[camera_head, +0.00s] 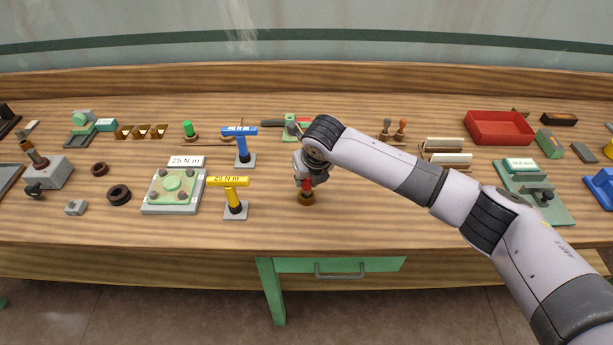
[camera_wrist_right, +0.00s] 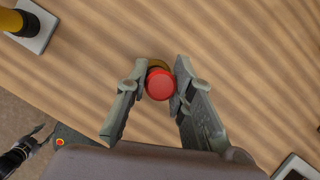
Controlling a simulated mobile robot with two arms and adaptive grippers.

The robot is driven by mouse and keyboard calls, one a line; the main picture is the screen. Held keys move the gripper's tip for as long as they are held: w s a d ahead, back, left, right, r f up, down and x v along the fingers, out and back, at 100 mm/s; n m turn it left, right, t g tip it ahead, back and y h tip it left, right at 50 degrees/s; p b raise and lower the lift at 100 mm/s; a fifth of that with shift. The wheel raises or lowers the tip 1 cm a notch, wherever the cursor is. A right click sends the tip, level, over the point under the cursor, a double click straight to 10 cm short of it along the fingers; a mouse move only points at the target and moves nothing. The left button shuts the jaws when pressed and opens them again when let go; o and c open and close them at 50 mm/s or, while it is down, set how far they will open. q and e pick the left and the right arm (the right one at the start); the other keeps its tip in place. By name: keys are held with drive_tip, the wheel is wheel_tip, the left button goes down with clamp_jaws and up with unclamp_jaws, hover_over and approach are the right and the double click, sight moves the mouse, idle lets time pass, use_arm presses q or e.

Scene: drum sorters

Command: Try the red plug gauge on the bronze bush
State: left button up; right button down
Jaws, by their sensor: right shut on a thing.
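The red plug gauge (camera_head: 308,184) is upright, its red handle between the fingers of my right gripper (camera_head: 307,178). It also shows from above in the right wrist view (camera_wrist_right: 160,85), where both fingers close on it. The bronze bush (camera_head: 306,199) stands on the bench directly below the gauge; its rim (camera_wrist_right: 157,63) shows just behind the red handle in the wrist view. The gauge's lower end is hidden, so I cannot tell whether it is inside the bush or just above it.
A yellow-handled torque driver (camera_head: 228,182) and a blue one (camera_head: 242,133) stand left of my right gripper. A green-topped gauge (camera_head: 188,128) stands farther left. A red tray (camera_head: 499,127) lies at the back right. Bare bench lies in front of the bush.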

drive_tip(key=shift+f+b, duration=0.4)
drive_tip(key=shift+f, duration=0.9)
drive_tip(key=shift+r, duration=0.1)
idle(0.9)
drive_tip(key=shift+r+p, duration=2.4)
drive_tip(key=shift+r, duration=0.05)
